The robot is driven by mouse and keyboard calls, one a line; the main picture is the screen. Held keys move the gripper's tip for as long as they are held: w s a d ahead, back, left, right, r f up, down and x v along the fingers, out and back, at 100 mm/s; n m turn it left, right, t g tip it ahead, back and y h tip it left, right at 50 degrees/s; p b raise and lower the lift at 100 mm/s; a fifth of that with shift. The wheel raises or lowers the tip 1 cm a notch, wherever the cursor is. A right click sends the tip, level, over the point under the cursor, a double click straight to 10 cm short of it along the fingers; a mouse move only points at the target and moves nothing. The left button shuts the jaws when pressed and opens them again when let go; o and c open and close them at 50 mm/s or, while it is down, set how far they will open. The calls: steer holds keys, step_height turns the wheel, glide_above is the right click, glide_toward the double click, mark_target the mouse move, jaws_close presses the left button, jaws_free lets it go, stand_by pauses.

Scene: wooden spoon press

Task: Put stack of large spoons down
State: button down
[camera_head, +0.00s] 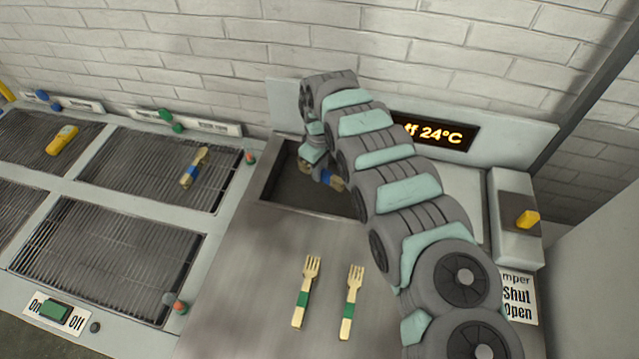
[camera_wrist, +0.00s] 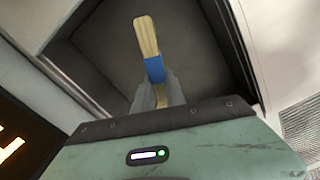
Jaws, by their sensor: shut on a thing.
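A stack of wooden spoons with a blue band (camera_wrist: 153,62) is in my gripper (camera_wrist: 160,90), seen in the wrist view. The fingers are shut on the stack near the blue band, and its pale end points away from the gripper. Behind it is the dark interior of a square recess (camera_wrist: 195,50). In the head view my gripper (camera_head: 318,172) reaches into the dark recess (camera_head: 285,190) at the back of the counter, and the blue-banded stack (camera_head: 332,180) shows partly there. My arm hides the right part of the recess. I cannot tell whether the stack touches the floor.
Two green-banded wooden forks (camera_head: 306,290) (camera_head: 352,300) lie on the metal counter (camera_head: 250,280) in front. Another blue-banded utensil (camera_head: 193,168) lies on a grate at left, with a yellow device (camera_head: 62,139) farther left. A yellow-handled lever (camera_head: 527,219) stands at right.

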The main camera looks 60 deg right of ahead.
mark_target(319, 190)
steer(key=shift+f+b, duration=0.55)
steer(key=shift+f, duration=2.55)
steer(key=shift+f, duration=0.1)
steer(key=c, duration=1.4)
jaws_free()
step_height(319, 190, up, 12)
steer(key=shift+r+p, duration=0.1)
steer(key=shift+p, duration=0.7)
